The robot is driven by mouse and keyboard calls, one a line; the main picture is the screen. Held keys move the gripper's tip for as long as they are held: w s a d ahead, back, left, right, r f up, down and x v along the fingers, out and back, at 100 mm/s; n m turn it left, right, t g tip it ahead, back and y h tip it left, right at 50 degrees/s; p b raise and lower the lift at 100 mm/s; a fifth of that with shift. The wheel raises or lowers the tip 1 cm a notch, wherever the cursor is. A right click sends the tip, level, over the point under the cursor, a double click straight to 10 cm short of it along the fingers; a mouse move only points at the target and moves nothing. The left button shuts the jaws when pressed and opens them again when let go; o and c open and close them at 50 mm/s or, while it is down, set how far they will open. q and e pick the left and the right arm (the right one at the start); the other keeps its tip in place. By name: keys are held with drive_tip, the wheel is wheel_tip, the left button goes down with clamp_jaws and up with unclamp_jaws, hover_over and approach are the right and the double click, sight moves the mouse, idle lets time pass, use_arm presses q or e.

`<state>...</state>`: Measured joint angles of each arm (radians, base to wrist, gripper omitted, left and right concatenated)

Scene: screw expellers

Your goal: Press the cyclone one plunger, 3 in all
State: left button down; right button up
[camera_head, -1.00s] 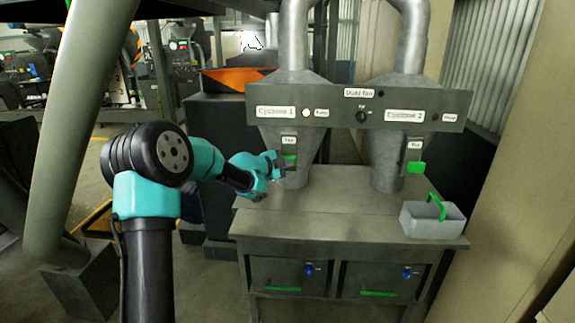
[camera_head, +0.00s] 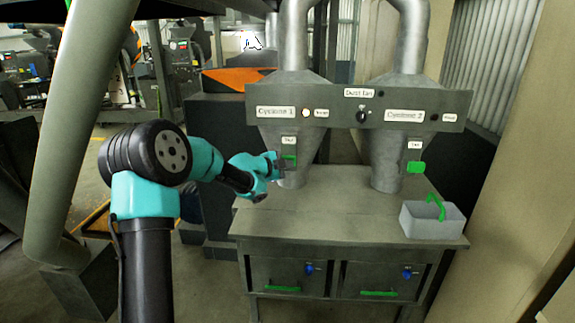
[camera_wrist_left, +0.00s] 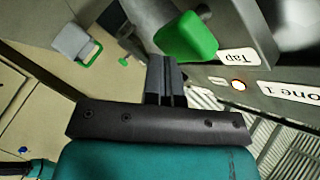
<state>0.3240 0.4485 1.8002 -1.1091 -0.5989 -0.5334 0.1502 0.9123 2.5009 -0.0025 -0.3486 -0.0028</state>
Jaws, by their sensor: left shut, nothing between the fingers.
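The cyclone one plunger is a green tap paddle (camera_head: 290,161) under a small "Tap" label on the left cone. It shows large in the left wrist view (camera_wrist_left: 187,38). My left gripper (camera_head: 281,165) is shut and empty, right at this paddle. In the left wrist view its closed dark fingers (camera_wrist_left: 166,72) end just beside the paddle's edge; I cannot tell whether they touch it. The lamp (camera_head: 306,113) beside the "Cyclone 1" label is pale and bright. My right gripper is not in view.
A second green paddle (camera_head: 416,168) hangs on the cyclone two cone (camera_head: 385,145). A grey bin (camera_head: 433,222) with a green handle stands at the table's right. The tabletop (camera_head: 330,215) is otherwise clear. Two drawers with green handles and blue knobs are below.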

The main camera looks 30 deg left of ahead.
use_arm(q)
drive_tip(key=shift+s+d, duration=0.25)
drive_tip(key=shift+s, duration=0.25)
drive_tip(key=shift+s+d, duration=0.25)
drive_tip(key=shift+s, duration=0.25)
drive_tip(key=s, duration=0.1)
drive_tip(key=s+d, duration=0.1)
drive_tip(key=s, duration=0.1)
drive_tip(key=s+d, duration=0.1)
drive_tip(key=shift+s, duration=0.25)
idle(0.7)
drive_tip(key=s+d+f+n+g, duration=0.2)
drive_tip(key=s+d+f+n, duration=0.15)
drive_tip(key=f, duration=0.65)
drive_tip(key=s+d+f+n+g, duration=0.2)
drive_tip(key=s+d+f+n, duration=0.15)
drive_tip(key=f, duration=0.65)
drive_tip(key=s+d+f+n+g, duration=0.3)
drive_tip(key=d+f, duration=0.1)
drive_tip(key=f, duration=0.6)
drive_tip(key=s+d+f+n+g, duration=0.3)
drive_tip(key=s+f, duration=0.4)
drive_tip(key=s, duration=0.4)
drive_tip(key=s+d+f+n+g+y, duration=0.1)
drive_tip(key=s+d+f+n+g, duration=0.2)
drive_tip(key=s, duration=0.7)
wheel_tip(320, 180, down, 4)
drive_tip(key=shift+s+d+r+n+g, duration=0.15)
drive_tip(key=shift+s+d+n+g, duration=0.35)
drive_tip(key=shift+d, duration=0.55)
